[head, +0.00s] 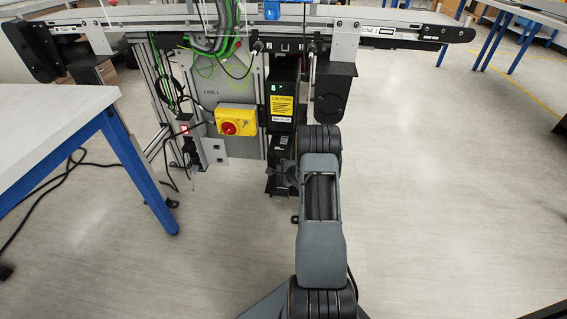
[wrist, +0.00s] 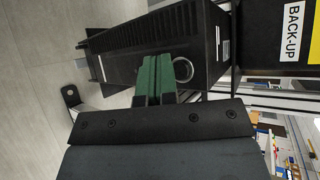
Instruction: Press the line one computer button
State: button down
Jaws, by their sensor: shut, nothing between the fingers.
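The line one computer is a black box with a vented side (head: 283,150), low under the conveyor and below the yellow-labelled back-up unit. In the wrist view the computer (wrist: 140,42) fills the upper middle, turned sideways. A round silver-rimmed button (wrist: 183,70) shows on its face, just right of my fingertips. My gripper (wrist: 158,70) is shut and empty, its green fingers together in front of the computer's face. Whether the fingertips touch the face, I cannot tell. In the head view my gripper is small and dark beside the computer, partly hidden by my arm.
The black back-up unit (head: 281,105) has a yellow caution label. A yellow box with a red knob (head: 236,121) is left of it. The conveyor (head: 400,27) runs above. A blue-legged table (head: 60,120) stands at left. The floor at right is clear.

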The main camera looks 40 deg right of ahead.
jog(key=shift+s+a+p, duration=0.7)
jog(key=shift+s+a, duration=0.95)
jog(key=shift+s, duration=0.05)
jog(key=shift+r, duration=0.1)
jog(key=s+a+r+n+g+h+p, duration=0.1)
jog(key=a+r+n+p, duration=0.3)
jog(key=r, duration=0.8)
jog(key=s+a+r+n+g+p, duration=0.1)
jog(key=a+r+n+g+p, duration=0.15)
jog(key=r+p, duration=0.65)
jog(key=s+a+r+n+g+h+p, duration=0.1)
jog(key=a+r+n+p, duration=0.25)
jog(key=r, duration=1.05)
jog(key=s+a+r+n+g+y+p, duration=0.1)
jog(key=s+a+r+n+g+p, duration=0.1)
jog(key=s+a+r+n+p, duration=0.4)
jog(key=s+a+r+n+g+y+p, duration=0.2)
jog(key=s+a+r+n+p, duration=0.4)
jog(key=s+r, duration=0.8)
jog(key=a+r+g+p, duration=0.1)
jog(key=a, duration=0.2)
jog(key=shift+s+a+r+n, duration=0.2)
jog(key=shift+s+r+n, duration=0.1)
jog(key=shift+s+r, duration=0.1)
